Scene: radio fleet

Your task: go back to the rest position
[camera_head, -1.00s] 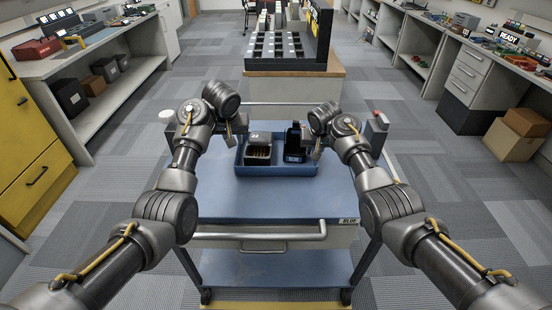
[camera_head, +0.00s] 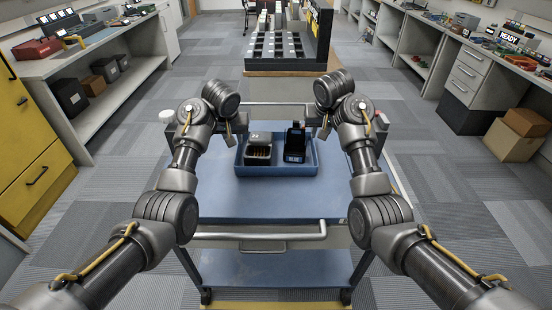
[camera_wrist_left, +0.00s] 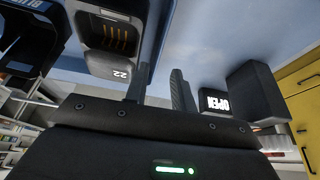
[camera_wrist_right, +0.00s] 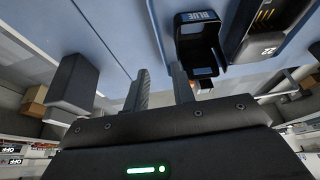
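My left gripper (camera_head: 234,130) is raised at the left side of the blue tray (camera_head: 278,173). In the left wrist view its two fingers (camera_wrist_left: 160,88) stand apart with nothing between them. My right gripper (camera_head: 320,130) is raised at the tray's right side. In the right wrist view its fingers (camera_wrist_right: 161,88) are also apart and empty. Both arms are bent much alike over the blue cart (camera_head: 265,204). A black holder labelled BLUE (camera_head: 295,143) stands in the tray's right part. A grey-and-black unit marked 22 (camera_head: 258,150) sits in its left part.
A dark block labelled OPEN (camera_wrist_left: 215,102) stands at the cart's side in the left wrist view. A display rack (camera_head: 283,50) stands beyond the cart. Benches (camera_head: 95,65) line both sides. The cart's front top is clear, with open floor around it.

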